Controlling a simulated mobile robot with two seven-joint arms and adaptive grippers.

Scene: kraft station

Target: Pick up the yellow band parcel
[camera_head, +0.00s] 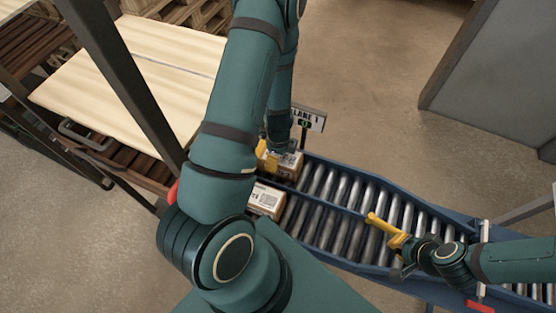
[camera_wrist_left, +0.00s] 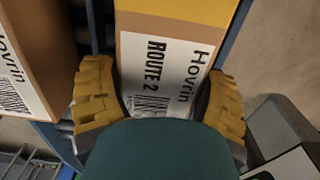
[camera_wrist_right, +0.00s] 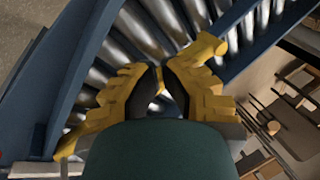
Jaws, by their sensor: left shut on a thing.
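A cardboard parcel (camera_wrist_left: 160,70) with a yellow-orange stretch along its upper part and a white "Hovrin ROUTE 2" label sits between the fingers of my left gripper (camera_wrist_left: 160,105). The fingers are shut on its two sides. In the head view this parcel (camera_head: 289,164) is at the far left end of the roller conveyor, with my left gripper (camera_head: 267,157) at it, partly hidden by my arm. Whether it touches the rollers is not clear. My right gripper (camera_wrist_right: 162,72) is empty and looks shut, over the conveyor's middle; it also shows in the head view (camera_head: 372,220).
A second labelled parcel (camera_head: 266,200) stands close by on the near conveyor lane; it also shows in the left wrist view (camera_wrist_left: 38,50). The blue-framed conveyor (camera_head: 345,212) has bare rollers to the right. A lane sign (camera_head: 308,118) rises behind the held parcel. A wooden table (camera_head: 150,75) is at left.

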